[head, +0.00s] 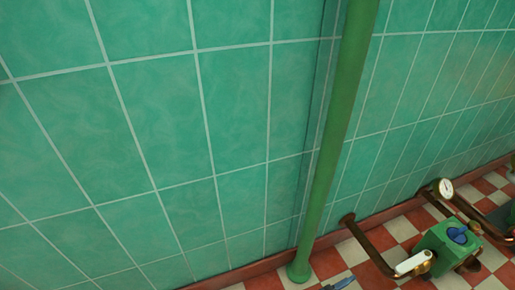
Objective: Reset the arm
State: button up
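My gripper is not clearly in view in the head view, and no part of my arm can be made out for sure. Whether the gripper holds anything cannot be seen.
A green tiled wall (150,120) fills most of the view. A green vertical pipe (335,130) stands at it. On the red-and-white checkered floor (400,228) at lower right are a green box (440,245) with a blue knob, dark brown pipes and a round gauge (446,189). A small blue-grey object (340,284) is cut off below.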

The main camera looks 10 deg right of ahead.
jog(key=s+d+r+n+t+y, duration=0.5)
jog(key=d+r+n+t, duration=0.25)
jog(key=d+t, duration=0.35)
jog(key=s+a+r+n+y, duration=0.5)
jog(key=s+a+r+y, duration=0.2)
jog(key=s+a+r, duration=0.5)
jog(key=s+a+r+n+y, duration=0.4)
jog(key=s+a+r+y, duration=0.25)
jog(key=a+r, duration=0.6)
notch_tip(320, 180, up, 36)
jog(key=d+p, duration=0.2)
jog(key=p, duration=3.2)
jog(key=shift+s+p, duration=0.2)
jog(key=shift+p, duration=0.1)
jog(key=shift+f, duration=0.15)
